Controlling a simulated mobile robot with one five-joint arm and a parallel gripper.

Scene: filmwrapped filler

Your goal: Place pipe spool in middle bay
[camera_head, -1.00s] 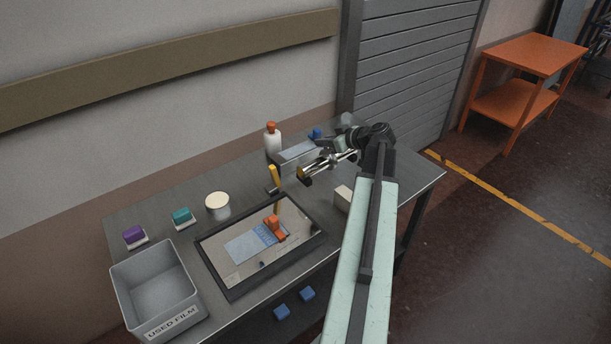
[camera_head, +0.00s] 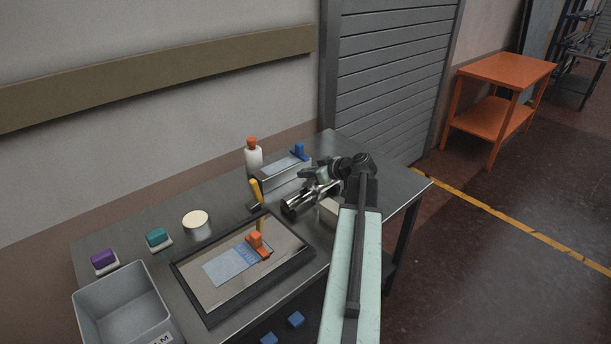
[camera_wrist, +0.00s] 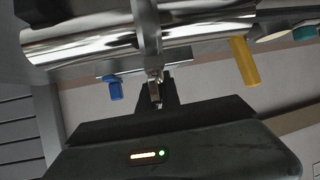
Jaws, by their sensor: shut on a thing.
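The pipe spool is a shiny chrome pipe (camera_head: 297,204) held above the grey metal bench, near its right part. It also fills the top of the wrist view (camera_wrist: 85,47), lying crosswise. My gripper (camera_head: 324,184) is shut around the pipe's middle, and a grey finger crosses it in the wrist view (camera_wrist: 147,30). The pipe looks clear of the bench top, though its exact height is hard to judge. I cannot pick out a middle bay in either view.
The bench holds a black-framed tray (camera_head: 196,300), a grey bin (camera_head: 122,300), a white tub (camera_head: 196,226), a white bottle (camera_head: 254,160), a yellow-handled tool (camera_head: 255,190) and a pale block (camera_head: 328,209). An orange table (camera_head: 510,70) stands far right. Floor between is clear.

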